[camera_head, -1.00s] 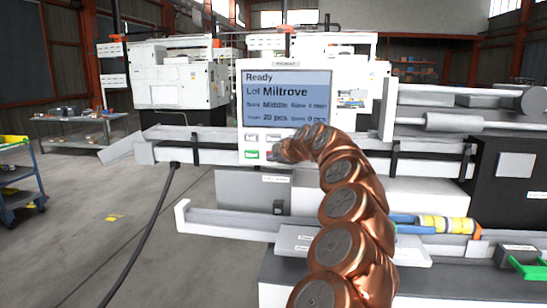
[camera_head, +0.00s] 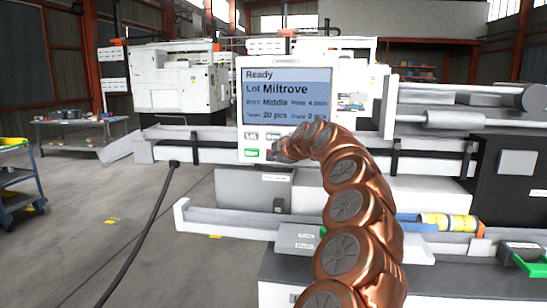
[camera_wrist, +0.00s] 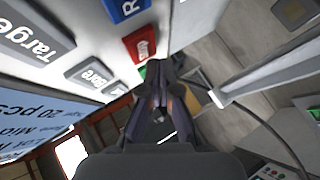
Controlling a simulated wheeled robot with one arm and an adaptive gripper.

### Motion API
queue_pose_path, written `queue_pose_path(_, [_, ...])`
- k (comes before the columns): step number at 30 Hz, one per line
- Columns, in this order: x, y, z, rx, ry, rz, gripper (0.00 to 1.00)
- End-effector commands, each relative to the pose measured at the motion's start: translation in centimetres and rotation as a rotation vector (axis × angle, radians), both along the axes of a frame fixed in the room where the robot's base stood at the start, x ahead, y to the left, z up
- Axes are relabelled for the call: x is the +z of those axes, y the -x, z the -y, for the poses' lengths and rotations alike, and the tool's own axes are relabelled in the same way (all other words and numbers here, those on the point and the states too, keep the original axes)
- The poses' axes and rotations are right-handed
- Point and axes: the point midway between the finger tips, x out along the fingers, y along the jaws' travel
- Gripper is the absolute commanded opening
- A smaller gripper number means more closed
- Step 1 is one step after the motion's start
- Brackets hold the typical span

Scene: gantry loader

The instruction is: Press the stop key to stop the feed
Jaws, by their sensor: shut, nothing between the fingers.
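The control panel (camera_head: 240,100) stands upright, its screen (camera_head: 287,92) reading "Ready" and "Lot Miltrove". Below the screen are grey keys and a green key (camera_head: 251,153). The red stop key shows large in the wrist view (camera_wrist: 140,46), beside a blue key (camera_wrist: 126,8); in the head view my gripper mostly covers it. My gripper (camera_head: 279,150) is shut and empty, in front of the panel's lower key row. In the wrist view, its fingers (camera_wrist: 160,92) are just beside the red key, over the green key's area. I cannot tell whether they touch the panel.
A white rail (camera_head: 225,219) and machine bed lie below the panel. A yellow and blue bar (camera_head: 447,222) is at right. A black cable (camera_head: 148,230) hangs at left. A blue cart (camera_head: 18,185) stands far left; the floor between is clear.

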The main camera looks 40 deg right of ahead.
Motion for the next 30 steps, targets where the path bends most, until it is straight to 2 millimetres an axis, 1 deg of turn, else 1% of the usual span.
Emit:
queue_pose_path(7, [-0.2,0.2,-0.3,0.001,0.0,0.001,0.0])
queue_pose_path(24, [-0.3,2.5,-3.7,0.002,0.002,-0.001,0.0])
queue_pose_path(30, [0.0,2.9,-4.1,0.0,0.0,-0.001,0.0])
